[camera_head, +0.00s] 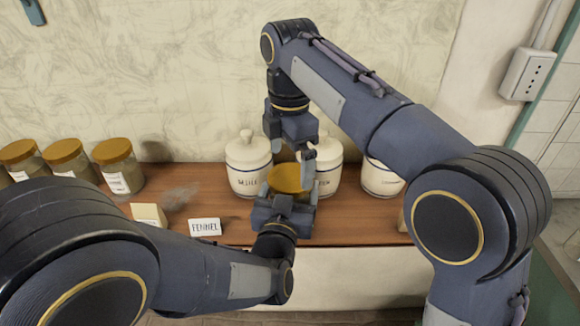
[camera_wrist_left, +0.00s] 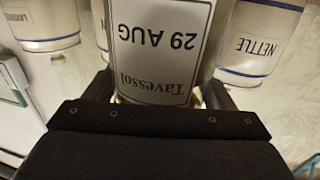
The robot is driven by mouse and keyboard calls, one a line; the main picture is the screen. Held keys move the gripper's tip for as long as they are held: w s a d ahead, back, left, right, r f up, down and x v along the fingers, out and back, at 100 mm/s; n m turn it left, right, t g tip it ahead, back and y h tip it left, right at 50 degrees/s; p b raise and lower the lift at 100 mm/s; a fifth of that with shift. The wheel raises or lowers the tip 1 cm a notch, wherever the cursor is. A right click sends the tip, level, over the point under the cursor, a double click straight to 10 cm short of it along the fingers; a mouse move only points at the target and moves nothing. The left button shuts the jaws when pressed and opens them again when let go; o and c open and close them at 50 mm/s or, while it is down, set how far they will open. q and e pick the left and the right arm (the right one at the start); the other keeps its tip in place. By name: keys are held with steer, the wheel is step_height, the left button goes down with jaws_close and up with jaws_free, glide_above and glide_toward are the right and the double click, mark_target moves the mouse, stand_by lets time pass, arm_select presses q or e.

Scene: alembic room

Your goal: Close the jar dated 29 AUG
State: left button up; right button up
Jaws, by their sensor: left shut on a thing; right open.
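The jar dated 29 AUG shows in the left wrist view (camera_wrist_left: 158,50), its label upside down and reading Tavessol. My left gripper (camera_head: 285,205) is shut on this jar, with a finger on either side. In the head view the jar's body is mostly hidden behind the left gripper. A gold lid (camera_head: 287,180) shows at the jar's top, but I cannot tell whether it is fully seated. My right gripper (camera_head: 293,158) points down just above the lid, open, with one finger visible near the lid's right side.
White canisters stand behind, including the NETTLE one (camera_head: 247,175) and another at right (camera_head: 382,180). Several gold-lidded jars (camera_head: 118,168) are at left. A FENNEL card (camera_head: 204,227) and a pale block (camera_head: 149,214) lie near the front of the wooden shelf (camera_head: 170,180). The wall rises close behind.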

mark_target(290, 177)
steer(key=shift+r, duration=0.55)
step_height(290, 177, up, 2)
steer(key=shift+r+n, duration=0.2)
steer(key=shift+n, duration=0.9)
steer(key=shift+d+r+n, duration=0.1)
steer(key=shift+r+n, duration=0.4)
steer(key=shift+r, duration=0.05)
steer(key=shift+f, duration=0.1)
steer(key=shift+f, duration=3.9)
